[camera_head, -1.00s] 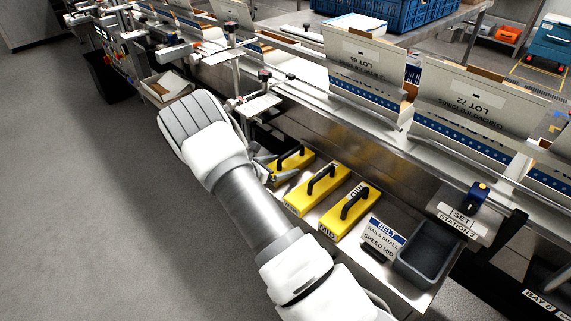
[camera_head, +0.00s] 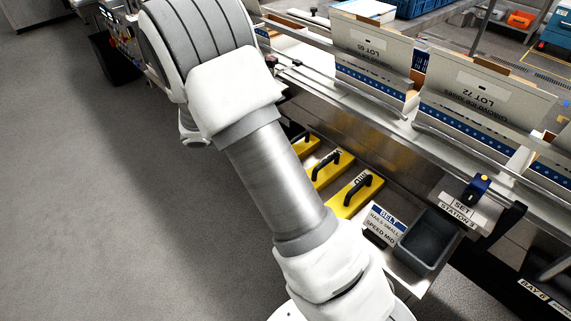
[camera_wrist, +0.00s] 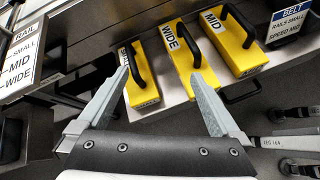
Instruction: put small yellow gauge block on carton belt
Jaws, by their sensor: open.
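Three yellow gauge blocks with black handles lie in a row on a metal shelf (camera_wrist: 165,108). In the head view my arm hides the gripper and part of the leftmost block (camera_head: 311,144). The carton belt (camera_head: 300,50) runs behind and above the shelf.
Upright cartons (camera_head: 372,58) stand along the belt between metal rails. A sign (camera_head: 382,224) reads BELT, RAILS SMALL, SPEED MID, beside an empty grey bin (camera_head: 430,240). A RAIL sign (camera_wrist: 22,62) stands left in the wrist view. The floor (camera_head: 90,200) at left is clear.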

